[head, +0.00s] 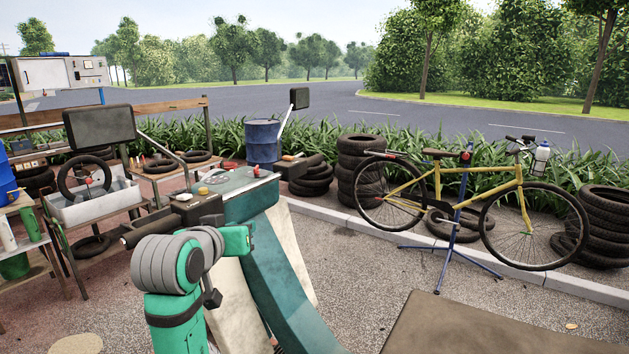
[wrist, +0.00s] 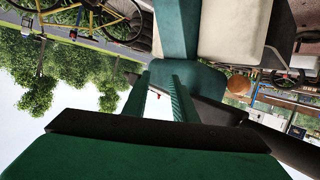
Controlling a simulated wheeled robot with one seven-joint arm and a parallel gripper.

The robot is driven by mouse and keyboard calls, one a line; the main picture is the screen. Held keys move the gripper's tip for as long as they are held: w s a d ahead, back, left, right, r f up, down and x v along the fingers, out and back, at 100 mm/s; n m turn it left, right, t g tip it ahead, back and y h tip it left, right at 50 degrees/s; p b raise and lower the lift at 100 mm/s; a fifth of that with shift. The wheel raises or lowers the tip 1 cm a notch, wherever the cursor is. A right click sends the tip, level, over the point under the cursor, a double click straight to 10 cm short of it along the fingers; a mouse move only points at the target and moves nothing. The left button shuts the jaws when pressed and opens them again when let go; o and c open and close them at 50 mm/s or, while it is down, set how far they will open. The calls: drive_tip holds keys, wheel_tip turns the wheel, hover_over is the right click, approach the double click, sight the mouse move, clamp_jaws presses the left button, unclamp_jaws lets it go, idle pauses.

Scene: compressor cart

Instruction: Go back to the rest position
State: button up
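My gripper (wrist: 159,80) shows in the wrist view with its two green fingers apart and nothing between them. In the wrist view the scene appears upside down. In the head view my green and grey arm rises from the bottom, bent in front of a teal and cream machine (head: 277,275). I cannot make out the fingertips there. The machine's teal body also shows beyond the fingers in the wrist view (wrist: 177,28). A dark unit with a round knob (head: 203,191) sits at the machine's left side, close to my arm.
A yellow bicycle (head: 470,190) hangs on a blue stand at right, with stacked tyres (head: 359,158) behind. A blue barrel (head: 262,141) stands beyond the machine. A wheel-filled basin (head: 92,205) and shelves are at left. A brown mat (head: 455,325) lies front right; the gravel between is open.

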drive_tip(key=s+d+f+n, duration=0.15)
drive_tip(key=d+f, duration=0.25)
drive_tip(key=f, duration=1)
drive_tip(key=s+d+f+n, duration=0.1)
drive_tip(key=s+d+f, duration=0.2)
drive_tip(key=f, duration=1.1)
drive_tip(key=s+d+f+t+y, duration=0.1)
drive_tip(key=s+d+f+y, duration=0.15)
drive_tip(key=s+f, duration=0.55)
drive_tip(key=s+d+f, duration=0.2)
drive_tip(key=s+f, duration=0.3)
drive_tip(key=s, duration=0.5)
drive_tip(key=s+d+f, duration=0.3)
drive_tip(key=s+f, duration=0.2)
drive_tip(key=s, duration=0.4)
drive_tip(key=s+d+r+m, duration=0.1)
drive_tip(key=s+r, duration=0.1)
drive_tip(key=s, duration=0.7)
drive_tip(key=s+r+m, duration=0.1)
drive_tip(key=s+r, duration=0.1)
drive_tip(key=s, duration=0.8)
drive_tip(key=shift+d+r+h, duration=0.25)
drive_tip(key=shift+d+h, duration=0.1)
drive_tip(key=shift+m, duration=0.25)
